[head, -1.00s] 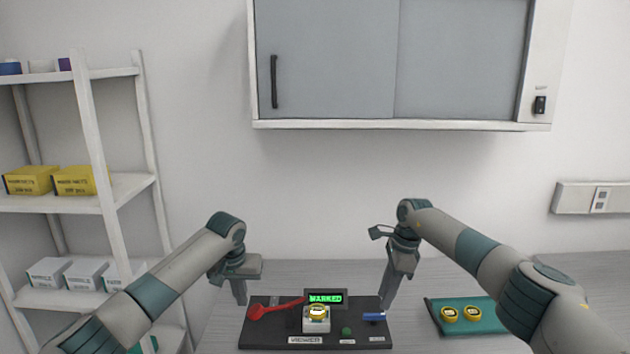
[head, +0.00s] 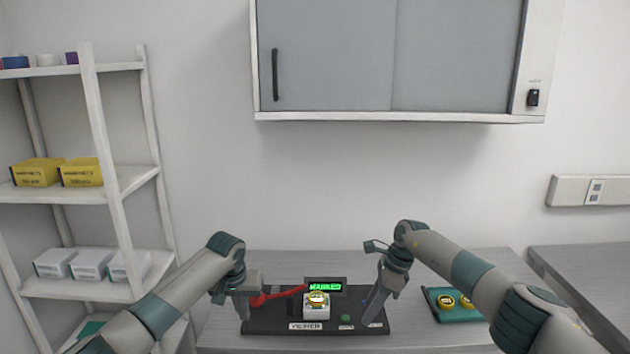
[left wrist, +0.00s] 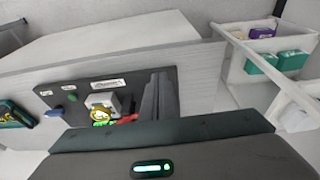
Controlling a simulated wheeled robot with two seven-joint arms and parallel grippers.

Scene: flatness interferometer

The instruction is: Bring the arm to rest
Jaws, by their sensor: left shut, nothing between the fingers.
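My left gripper (head: 243,306) is shut and empty at the left end of the black viewer board (head: 290,326), beside the red paddle-shaped piece (head: 262,299). In the left wrist view its fingers (left wrist: 157,98) show over the board's end. My right gripper (head: 369,312) is over the board's right end; I cannot tell whether its fingers are parted. A yellow-topped round piece (head: 318,298) sits on the white block in the board's middle, below a small display with green lettering that seems to read MARKED (head: 325,287).
A teal mat (head: 447,315) with yellow round pieces lies right of the board, partly behind my right arm. The blue piece (left wrist: 54,112) shows in the left wrist view. Shelves (head: 110,190) with boxes stand left. A grey cabinet (head: 390,60) hangs above. The table behind the board is clear.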

